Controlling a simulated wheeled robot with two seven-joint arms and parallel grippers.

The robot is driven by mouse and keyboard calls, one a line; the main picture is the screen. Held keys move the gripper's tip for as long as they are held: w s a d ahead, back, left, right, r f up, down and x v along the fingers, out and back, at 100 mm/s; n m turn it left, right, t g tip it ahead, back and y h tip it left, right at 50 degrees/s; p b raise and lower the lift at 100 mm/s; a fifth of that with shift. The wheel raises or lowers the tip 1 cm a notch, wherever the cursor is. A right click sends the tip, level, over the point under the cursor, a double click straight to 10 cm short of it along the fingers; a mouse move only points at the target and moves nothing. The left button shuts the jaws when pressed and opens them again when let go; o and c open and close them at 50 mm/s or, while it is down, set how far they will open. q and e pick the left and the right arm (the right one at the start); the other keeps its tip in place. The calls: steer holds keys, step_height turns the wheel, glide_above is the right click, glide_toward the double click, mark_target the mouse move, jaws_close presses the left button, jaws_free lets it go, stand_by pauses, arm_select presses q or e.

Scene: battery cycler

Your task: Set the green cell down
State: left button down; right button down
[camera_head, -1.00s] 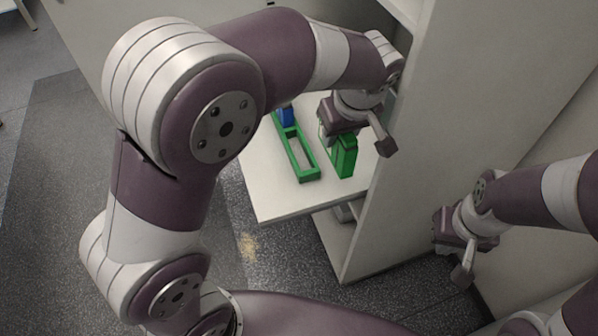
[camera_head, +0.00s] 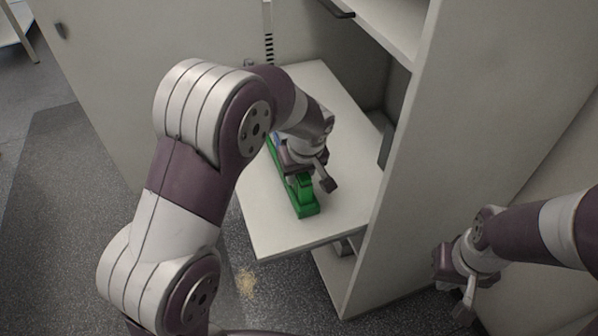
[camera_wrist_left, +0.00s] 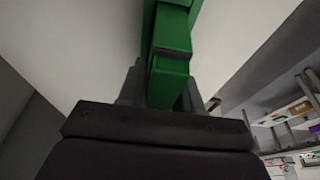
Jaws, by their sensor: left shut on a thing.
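The green cell (camera_head: 306,186) is at my left gripper (camera_head: 303,175), over the near end of the green holder (camera_head: 307,211) on the pull-out shelf. In the left wrist view the green cell (camera_wrist_left: 170,65) stands between the fingers of my left gripper (camera_wrist_left: 160,90), which is shut on it. Green holder parts show behind it there. I cannot tell whether the cell rests fully in the holder. A blue cell (camera_head: 275,143) shows partly at the holder's far end, mostly hidden by my left arm. My right gripper (camera_head: 455,285) is off to the right, away from the shelf; its fingers are unclear.
The white shelf (camera_head: 345,205) has free room right of the holder. The cabinet's side wall (camera_head: 440,150) stands between my two grippers. A dark upright object (camera_head: 388,145) is at the shelf's right edge.

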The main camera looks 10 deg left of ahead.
arm_select(q)
steer(key=c, duration=0.8)
jaws_free()
steer(key=shift+f, duration=0.15)
steer(key=shift+o, duration=0.2)
steer(key=shift+r, duration=0.45)
steer(key=p+v, duration=0.1)
steer(key=v, duration=1)
steer(key=shift+d+f, duration=0.1)
steer(key=s+a+f+m+h, duration=0.1)
steer(key=s+a+f+m, duration=0.2)
steer(key=s, duration=0.5)
steer(key=s+a+f+m+g, duration=0.1)
steer(key=s+a+f+m, duration=0.2)
steer(key=s+f, duration=0.3)
steer(key=shift+s+a+m+h, duration=0.25)
steer(key=shift+s+m+h, duration=0.2)
steer(key=shift+s, duration=0.55)
